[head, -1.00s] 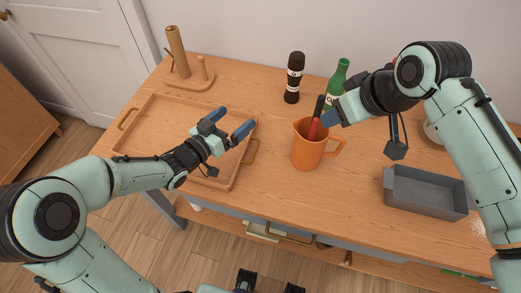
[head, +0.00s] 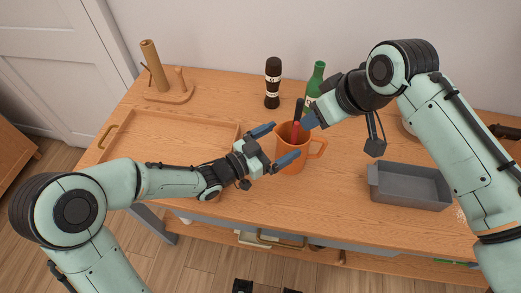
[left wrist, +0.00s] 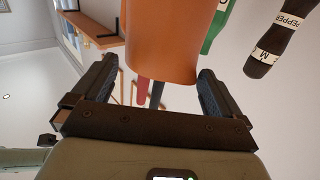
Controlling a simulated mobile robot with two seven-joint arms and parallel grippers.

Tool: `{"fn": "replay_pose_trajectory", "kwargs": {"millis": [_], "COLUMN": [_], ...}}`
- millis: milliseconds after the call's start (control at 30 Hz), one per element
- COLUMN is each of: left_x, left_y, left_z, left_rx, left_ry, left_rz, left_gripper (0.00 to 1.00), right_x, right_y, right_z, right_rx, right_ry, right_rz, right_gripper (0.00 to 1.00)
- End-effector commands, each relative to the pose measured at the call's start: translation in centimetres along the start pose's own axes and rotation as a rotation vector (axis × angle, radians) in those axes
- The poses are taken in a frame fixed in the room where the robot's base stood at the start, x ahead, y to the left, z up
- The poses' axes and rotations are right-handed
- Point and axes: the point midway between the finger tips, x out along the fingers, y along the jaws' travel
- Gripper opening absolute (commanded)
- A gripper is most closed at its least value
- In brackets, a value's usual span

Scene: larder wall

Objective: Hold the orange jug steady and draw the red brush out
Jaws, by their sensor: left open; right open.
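The orange jug (head: 291,160) stands upright on the table, its handle to the right. The red brush (head: 295,132) sticks up out of its mouth, beside a dark stick-like thing (head: 299,108). My left gripper (head: 275,146) is open, its fingers pointing at the jug's left side. In the left wrist view, the orange jug (left wrist: 172,40) appears upside down between the two open fingers, with the red brush (left wrist: 144,92) showing below it. My right gripper (head: 309,121) is open close to the brush at the jug's right; one finger is mostly hidden.
A dark pepper mill (head: 272,83) and a green bottle (head: 315,82) stand behind the jug. A wooden tray (head: 165,113) lies to the left, with a wooden peg stand (head: 165,92) behind it. A grey bin (head: 410,187) sits at the right.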

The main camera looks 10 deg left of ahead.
Motion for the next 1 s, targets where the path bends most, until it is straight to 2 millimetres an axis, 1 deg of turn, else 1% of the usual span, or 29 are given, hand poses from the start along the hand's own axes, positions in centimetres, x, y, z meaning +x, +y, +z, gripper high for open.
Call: {"fn": "replay_pose_trajectory", "kwargs": {"millis": [33, 100, 233, 400, 633, 667, 700, 767, 800, 833, 933, 1000], "left_x": [1.0, 2.0, 3.3, 4.1, 4.1, 4.1, 4.1, 4.1, 4.1, 4.1, 4.1, 4.1], "left_y": [0.1, 0.1, 0.0, 0.0, 0.0, 0.0, 0.0, 0.0, 0.0, 0.0, 0.0, 0.0], "left_z": [0.0, 0.0, 0.0, 0.0, 0.0, 0.0, 0.0, 0.0, 0.0, 0.0, 0.0, 0.0], "left_rx": [-0.002, -0.001, -0.001, -0.001, 0.0, 0.0, 0.0, 0.0, 0.0, 0.0, 0.0, 0.0], "left_ry": [0.001, 0.001, 0.0, 0.0, -0.001, -0.001, -0.001, -0.001, -0.001, -0.001, -0.001, -0.001], "left_rz": [0.004, 0.002, 0.001, -0.001, -0.001, -0.001, -0.001, -0.001, -0.001, -0.001, -0.001, -0.001], "left_gripper": [1.0, 1.0, 1.0, 1.0, 1.0, 0.97, 0.84, 0.64, 0.56, 0.56, 0.56, 0.56], "right_x": [0.0, 0.0, 0.0, 0.0, 0.0, 0.0, 0.0, 0.0, 0.0, 0.0, 0.0, 0.2], "right_y": [0.0, 0.0, 0.0, 0.0, 0.0, 0.0, 0.0, 0.0, 0.0, 0.0, 0.0, 0.1], "right_z": [0.0, 0.0, 0.0, 0.0, 0.0, 0.0, 0.0, 0.0, 0.0, 0.0, 0.2, 0.6], "right_rx": [0.0, 0.0, 0.0, 0.0, 0.0, 0.0, 0.0, 0.0, 0.0, 0.0, -0.025, -0.089], "right_ry": [0.0, 0.0, 0.0, 0.0, 0.0, 0.0, 0.0, 0.0, 0.0, 0.0, -0.003, -0.012], "right_rz": [0.0, 0.0, 0.0, 0.0, 0.0, 0.0, 0.0, 0.0, 0.0, 0.0, 0.012, 0.043], "right_gripper": [0.43, 0.43, 0.43, 0.43, 0.43, 0.43, 0.43, 0.43, 0.43, 0.46, 0.46, 0.46]}}
